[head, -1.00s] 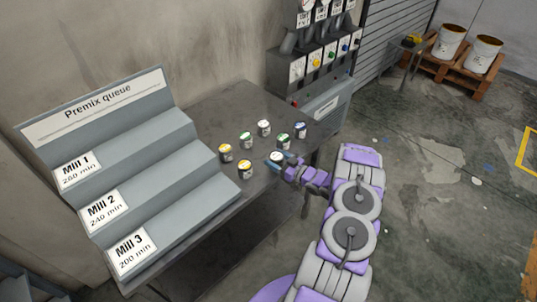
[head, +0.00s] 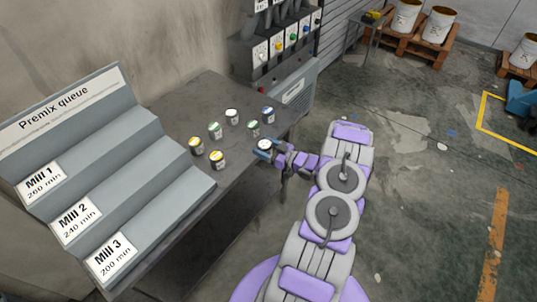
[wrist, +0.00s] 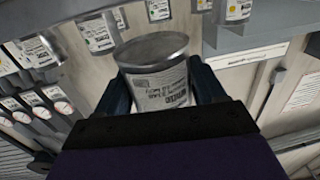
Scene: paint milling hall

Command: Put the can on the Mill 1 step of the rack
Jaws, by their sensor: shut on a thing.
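My gripper (head: 264,147) is shut on a grey can with a pale lid, at the front edge of the grey table (head: 205,90). In the wrist view the can (wrist: 160,85) sits between the two dark fingers, its printed label facing the camera. The rack (head: 150,155) stands to the left on the table, with three steps under a "Premix queue" board. The Mill 1 step, label (head: 40,182), is the highest; Mill 2 (head: 76,219) and Mill 3 (head: 110,258) lie below. No cans show on the steps.
Several other cans stand on the table between rack and gripper, including yellow-lidded (head: 217,160), green-lidded (head: 215,130), white-lidded (head: 232,116) and blue-lidded (head: 268,115) ones. A dispenser (head: 285,45) stands at the table's far end. Open floor lies right.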

